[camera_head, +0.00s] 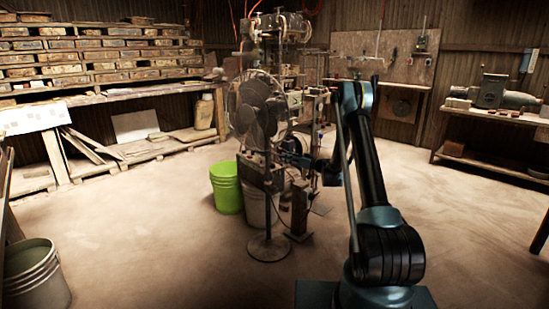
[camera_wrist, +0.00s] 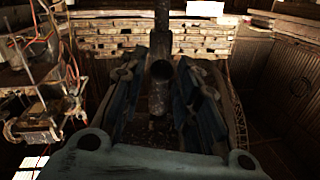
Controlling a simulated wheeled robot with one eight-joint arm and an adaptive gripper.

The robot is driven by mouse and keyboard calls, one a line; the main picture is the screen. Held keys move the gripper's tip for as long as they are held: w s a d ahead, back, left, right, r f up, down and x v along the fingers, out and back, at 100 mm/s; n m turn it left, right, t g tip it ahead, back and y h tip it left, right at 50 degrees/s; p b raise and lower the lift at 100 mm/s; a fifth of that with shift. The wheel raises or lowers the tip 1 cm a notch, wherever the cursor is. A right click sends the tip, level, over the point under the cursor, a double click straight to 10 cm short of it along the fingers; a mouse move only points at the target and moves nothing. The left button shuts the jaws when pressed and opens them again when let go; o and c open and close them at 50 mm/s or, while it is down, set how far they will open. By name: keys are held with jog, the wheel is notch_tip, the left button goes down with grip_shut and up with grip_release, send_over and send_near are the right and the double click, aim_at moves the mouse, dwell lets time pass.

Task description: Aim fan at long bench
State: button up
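A dark pedestal fan (camera_head: 257,104) stands mid-floor in the head view, its round cage showing broadly to the camera and its thin pole running down to a round base (camera_head: 269,248). My gripper (camera_head: 304,165) is just right of the pole, small and dark against the machinery. In the wrist view, my gripper (camera_wrist: 158,105) has its fingers apart, with a dark upright rod and round-ended cylinder (camera_wrist: 159,75) between them. I cannot tell whether they touch it. A long bench (camera_head: 90,100) with stacked tiles runs along the left wall; the tiles also show in the wrist view (camera_wrist: 110,38).
A green bucket (camera_head: 226,187) and a pale bucket (camera_head: 256,205) stand close behind the fan pole. A press with cables (camera_head: 280,60) is behind the fan. Another bench (camera_head: 490,135) bears a machine at right. A grey bucket (camera_head: 35,280) is at front left. Open floor lies left and right.

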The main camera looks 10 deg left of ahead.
aim_at(270, 152)
jog(key=x, duration=0.9)
grip_shut()
